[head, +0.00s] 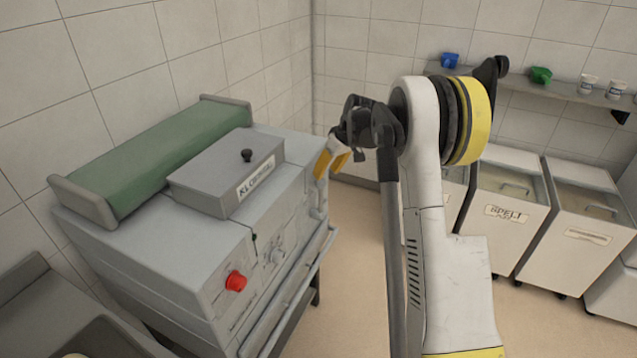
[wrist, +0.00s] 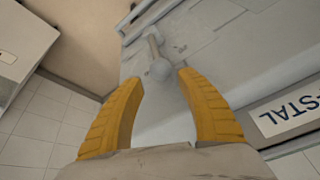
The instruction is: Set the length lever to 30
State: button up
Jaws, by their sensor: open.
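My gripper (head: 330,162) is at the right end of the grey dough machine (head: 150,265), with its yellow fingers pointing down. In the wrist view my gripper (wrist: 160,80) is open. A small grey knob (head: 318,213), perhaps the same lever, shows on the machine's right front below the gripper in the head view. No scale or number 30 is readable.
A labelled grey box (head: 225,178) with a black knob and a green belt (head: 155,155) are on top of the machine. A red button (head: 236,281) and a dial (head: 276,257) are on its front, beside a long rail. White bins (head: 507,215) stand at the right.

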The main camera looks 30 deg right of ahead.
aim_at(321, 181)
jog(key=b+x, duration=0.1)
jog(key=x, duration=0.4)
jog(key=shift+w+a+f, duration=0.15)
jog(key=shift+f, duration=0.2)
grip_shut()
